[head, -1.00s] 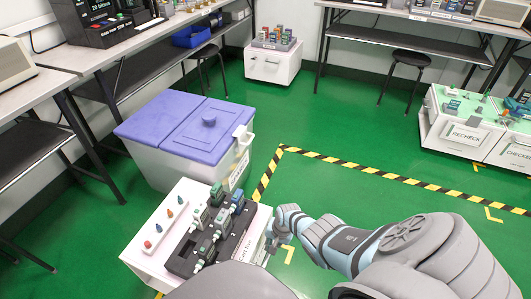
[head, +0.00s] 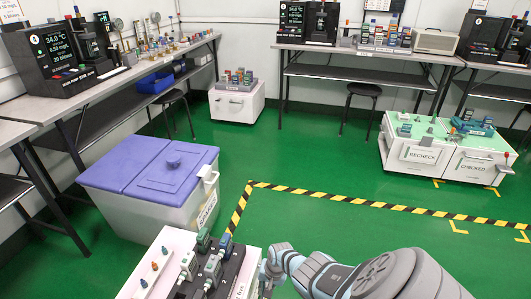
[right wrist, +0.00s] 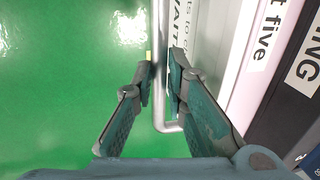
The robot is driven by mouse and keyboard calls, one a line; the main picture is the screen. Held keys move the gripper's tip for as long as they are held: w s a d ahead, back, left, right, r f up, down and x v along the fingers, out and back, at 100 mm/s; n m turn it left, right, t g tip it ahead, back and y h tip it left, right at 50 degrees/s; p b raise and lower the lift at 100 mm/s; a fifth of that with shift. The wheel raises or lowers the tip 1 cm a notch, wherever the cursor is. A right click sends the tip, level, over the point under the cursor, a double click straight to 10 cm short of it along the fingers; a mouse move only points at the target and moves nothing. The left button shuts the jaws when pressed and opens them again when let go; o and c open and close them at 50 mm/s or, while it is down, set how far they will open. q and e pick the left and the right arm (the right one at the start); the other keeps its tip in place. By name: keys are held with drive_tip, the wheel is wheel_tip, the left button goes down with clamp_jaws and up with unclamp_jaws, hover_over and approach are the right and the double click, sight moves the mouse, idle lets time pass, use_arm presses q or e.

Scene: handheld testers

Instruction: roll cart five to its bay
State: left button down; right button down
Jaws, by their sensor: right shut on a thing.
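Cart five (head: 174,242) is a low white cart at the bottom of the head view, cut off by the lower edge. Its top carries a dark rack with grey and green testers and a strip of small coloured pegs. My right gripper (head: 268,272) is at the cart's right side. In the right wrist view my right gripper (right wrist: 161,78) is shut on the cart's metal handle bar (right wrist: 160,112), with one finger on each side. The label ending in "five" (right wrist: 264,43) shows beside it. My left gripper is not in view.
A bin with a purple lid (head: 140,178) stands close behind the cart. Black-and-yellow floor tape (head: 345,199) turns a corner right of it. A white cart (head: 236,107) stands at the back; RECHECK and CHECKED carts (head: 418,155) stand at right. Green floor between is clear.

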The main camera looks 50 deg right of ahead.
drive_tip(key=shift+s+d+f, duration=0.1)
drive_tip(key=shift+s+d, duration=0.1)
drive_tip(key=shift+s, duration=0.05)
drive_tip(key=c, duration=1.6)
unclamp_jaws()
drive_tip(key=shift+s, duration=0.1)
wheel_tip(320, 180, up, 12)
drive_tip(key=s+d, duration=0.1)
drive_tip(key=shift+s, duration=0.4)
